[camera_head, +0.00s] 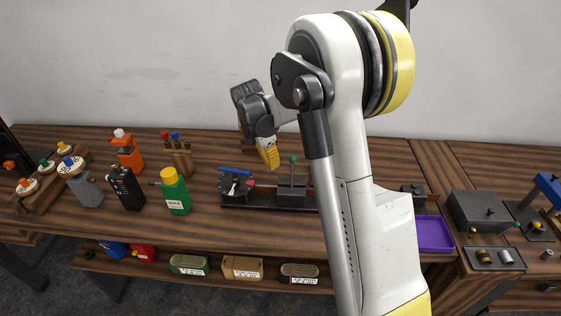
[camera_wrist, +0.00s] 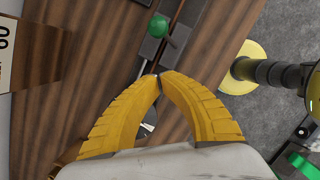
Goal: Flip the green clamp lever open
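The green clamp lever (camera_head: 293,160) is a green ball on a thin stem, standing upright from a dark block (camera_head: 291,192) on a black rail. Its green ball (camera_wrist: 158,27) shows near the top of the wrist view, beyond my fingertips and apart from them. My gripper (camera_head: 270,160) hangs above the rail, to the left of the lever in the head view. In the wrist view its yellow fingers (camera_wrist: 159,76) come together at the tips, with nothing seen between them. The fingers and palm hide part of the fixture below.
A dark fixture with a blue bar (camera_head: 235,171) stands left of the lever. A green bottle (camera_head: 175,192) and a black container (camera_head: 127,188) stand farther left. A purple tray (camera_head: 433,234) lies to the right. My arm hides the rail's right part.

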